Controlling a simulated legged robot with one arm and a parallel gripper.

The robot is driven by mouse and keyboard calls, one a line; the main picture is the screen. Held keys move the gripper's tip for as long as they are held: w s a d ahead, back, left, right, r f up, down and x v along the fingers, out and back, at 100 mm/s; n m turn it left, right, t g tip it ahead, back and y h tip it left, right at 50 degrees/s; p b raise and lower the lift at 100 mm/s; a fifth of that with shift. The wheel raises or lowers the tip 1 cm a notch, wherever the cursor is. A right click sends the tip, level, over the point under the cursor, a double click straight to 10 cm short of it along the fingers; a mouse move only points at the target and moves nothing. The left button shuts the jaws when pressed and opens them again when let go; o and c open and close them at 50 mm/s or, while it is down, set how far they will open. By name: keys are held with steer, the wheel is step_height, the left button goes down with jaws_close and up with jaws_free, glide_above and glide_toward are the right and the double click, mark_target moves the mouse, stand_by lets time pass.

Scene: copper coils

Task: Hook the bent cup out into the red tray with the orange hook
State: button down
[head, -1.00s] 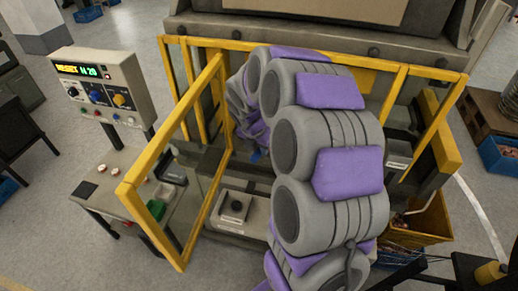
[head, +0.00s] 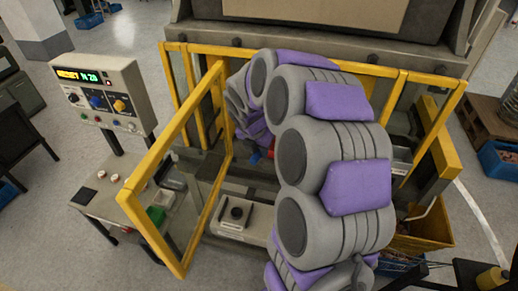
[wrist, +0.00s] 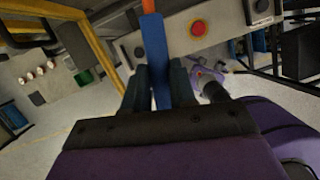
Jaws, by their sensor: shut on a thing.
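My gripper (wrist: 157,88) is shut on the blue handle (wrist: 157,60) of the orange hook, between its two dark fingers in the wrist view. The hook's orange shaft (wrist: 149,6) runs out of the top edge, so its tip is out of sight. In the head view my own arm hides most of the gripper. A small blue patch (head: 254,158), probably the handle, shows beside the arm. I cannot make out the bent cup or the red tray in either view.
A yellow guard frame (head: 150,160) stands left of my arm. A control box (head: 103,92) and a side table (head: 95,205) with small round parts and a green bin (head: 156,214) stand further left. A yellow bin (head: 428,222) stands at right. A red button (wrist: 198,28) is near the hook.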

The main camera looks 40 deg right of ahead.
steer(key=shift+s+a, duration=0.1)
steer(key=shift+a, duration=0.05)
steer(key=s+a, duration=1.4)
steer(key=a, duration=0.2)
steer(key=shift+a+r, duration=0.25)
stand_by(0.8)
steer(key=shift+w, duration=0.1)
stand_by(0.5)
